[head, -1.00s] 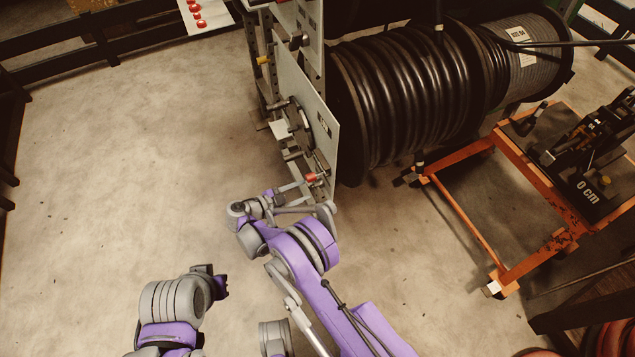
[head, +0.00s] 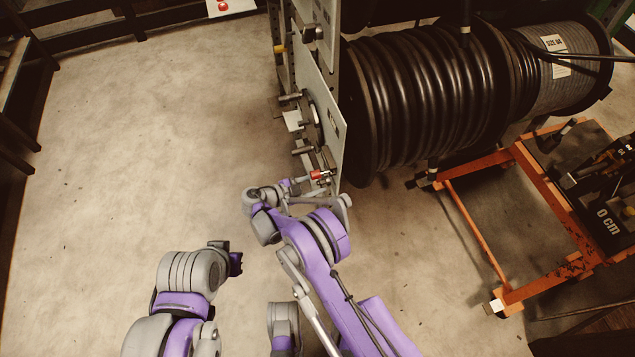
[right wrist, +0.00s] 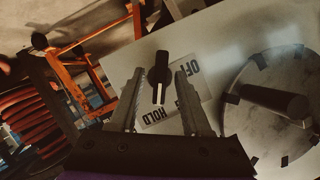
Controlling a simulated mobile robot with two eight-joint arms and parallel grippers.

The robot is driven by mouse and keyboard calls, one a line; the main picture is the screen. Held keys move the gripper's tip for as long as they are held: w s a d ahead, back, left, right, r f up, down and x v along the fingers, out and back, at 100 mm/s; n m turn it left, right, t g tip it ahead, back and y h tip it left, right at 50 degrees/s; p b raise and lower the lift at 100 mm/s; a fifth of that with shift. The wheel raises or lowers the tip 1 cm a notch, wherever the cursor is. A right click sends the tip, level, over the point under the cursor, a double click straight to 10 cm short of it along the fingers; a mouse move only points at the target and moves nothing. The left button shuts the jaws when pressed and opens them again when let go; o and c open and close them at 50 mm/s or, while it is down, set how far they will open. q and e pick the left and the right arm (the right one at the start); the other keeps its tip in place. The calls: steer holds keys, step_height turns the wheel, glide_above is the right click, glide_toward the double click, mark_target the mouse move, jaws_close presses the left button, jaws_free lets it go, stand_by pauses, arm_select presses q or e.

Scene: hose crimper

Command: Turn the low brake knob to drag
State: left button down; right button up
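The right wrist view shows a black knob (right wrist: 161,70) with a pale pointer line on a light plate. Its label (right wrist: 178,98) reads OFF and HOLD; wording between them is hidden by the knob. The pointer line faces the HOLD side. My right gripper (right wrist: 160,92) is open, with one finger on each side of the knob and gaps visible. In the head view my right gripper (head: 297,186) is at the lower end of the upright panel (head: 318,95), near a small red part (head: 316,174). My left arm shows at lower left, but its fingers are not visible.
A round disc with a thick dark handle (right wrist: 275,102) is beside the knob. A large black hose reel (head: 425,100) stands right of the panel. An orange frame (head: 475,235) stands on the floor at right. The floor left of the panel is clear.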

jaws_close()
steer(key=n+g+b, duration=0.1)
steer(key=n, duration=0.1)
steer(key=n+g+b, duration=0.2)
steer(key=shift+w+f+h, duration=0.1)
steer(key=shift+w+h, duration=0.1)
steer(key=shift+h, duration=0.1)
steer(key=n+g+b, duration=0.1)
steer(key=n+b, duration=0.1)
steer(key=shift+g+h+b, duration=0.3)
steer(key=shift+b, duration=0.05)
steer(key=shift+w+n+g+b, duration=0.1)
steer(key=shift+n+g+b, duration=0.3)
steer(key=shift+n+b, duration=0.5)
steer(key=shift+h, duration=0.4)
